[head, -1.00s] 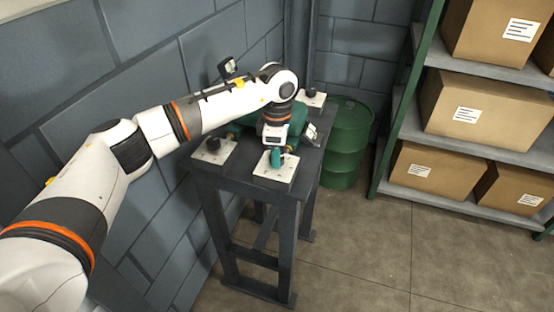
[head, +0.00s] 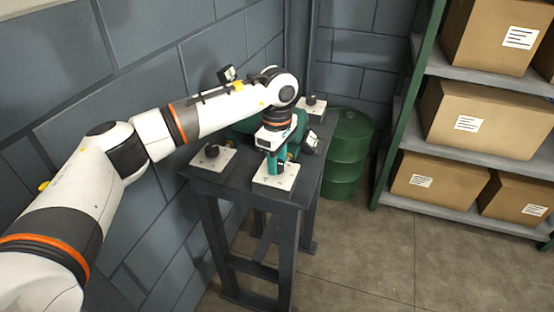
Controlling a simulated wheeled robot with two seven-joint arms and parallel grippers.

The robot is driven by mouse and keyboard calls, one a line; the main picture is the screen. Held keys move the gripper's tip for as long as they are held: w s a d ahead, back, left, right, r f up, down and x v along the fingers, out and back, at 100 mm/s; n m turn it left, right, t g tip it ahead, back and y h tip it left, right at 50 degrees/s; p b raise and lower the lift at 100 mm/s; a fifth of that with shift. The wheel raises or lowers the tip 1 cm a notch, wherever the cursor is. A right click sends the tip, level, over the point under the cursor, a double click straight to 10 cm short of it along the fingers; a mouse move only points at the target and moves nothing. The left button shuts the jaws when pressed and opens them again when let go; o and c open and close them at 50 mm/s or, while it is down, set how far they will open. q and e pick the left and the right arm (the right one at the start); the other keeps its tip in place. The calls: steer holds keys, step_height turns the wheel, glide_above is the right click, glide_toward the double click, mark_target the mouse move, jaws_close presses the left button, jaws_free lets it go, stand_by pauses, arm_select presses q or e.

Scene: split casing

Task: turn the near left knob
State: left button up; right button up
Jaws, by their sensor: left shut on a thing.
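Several white plates with dark round knobs sit around a dark table (head: 240,188). The left plate (head: 224,164) carries a black knob (head: 212,151) that stands free, with nothing touching it. My left gripper (head: 276,171) points down at the plate nearest me (head: 287,182), at the table's front corner. Its teal fingers are shut on the knob there, which they mostly hide. A third plate (head: 302,108) with a dark knob (head: 310,100) is at the far right. A green casing (head: 297,128) lies mid-table, partly hidden by my left arm. My right gripper is out of view.
A grey block wall (head: 60,110) runs close along the left of the table. A green drum (head: 346,150) stands just right of it. A shelf with cardboard boxes (head: 482,118) is at the right. The floor in front is clear.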

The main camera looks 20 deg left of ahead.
arm_select(q)
steer(key=shift+r, duration=0.1)
steer(key=o, duration=1)
step_height(320, 180, up, 12)
steer(key=b, duration=0.1)
